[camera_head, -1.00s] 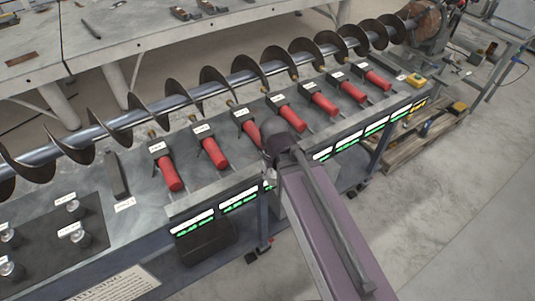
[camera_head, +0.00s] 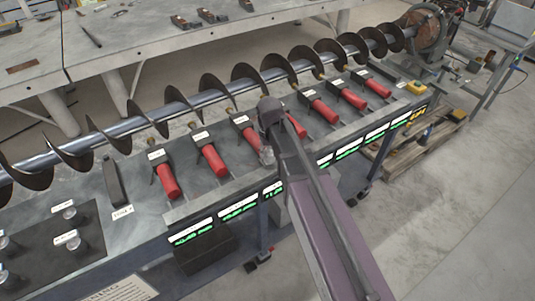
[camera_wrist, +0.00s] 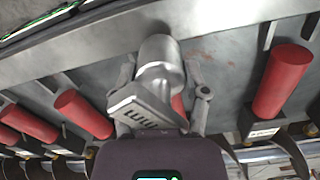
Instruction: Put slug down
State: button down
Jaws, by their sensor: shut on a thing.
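The slug (camera_wrist: 160,50) is a smooth silver-grey metal cylinder in the wrist view. My gripper (camera_wrist: 164,80) is shut on it, with one finger on each side. A grey block with tally-like marks (camera_wrist: 145,108) sits at its near end; I cannot tell whether it is part of the slug. In the head view my arm hides most of the gripper, and a small grey end (camera_head: 266,155) shows over the bench's front strip, beside a red cylinder. Other metal slugs (camera_head: 70,212) stand on a dark mat (camera_head: 45,263) at the left.
A row of red cylinders (camera_head: 213,160) on dark clamps lines the bench (camera_head: 140,205), with a long auger (camera_head: 190,95) behind. Lit green displays (camera_head: 238,207) run along the front edge.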

aim_at(268, 153)
jog(key=shift+w+a, duration=0.1)
jog(key=shift+w, duration=0.75)
jog(key=shift+w, duration=0.1)
jog(key=shift+w+f, duration=0.1)
jog(key=shift+w, duration=0.1)
jog(key=shift+w+a+f+b, duration=0.1)
jog(key=shift+w+f+b, duration=0.3)
jog(key=shift+f+b, duration=1.4)
jog(key=shift+b, duration=0.1)
jog(key=shift+f, duration=0.15)
jog(key=shift+c, duration=0.5)
grip_release()
jog(key=shift+r, duration=0.25)
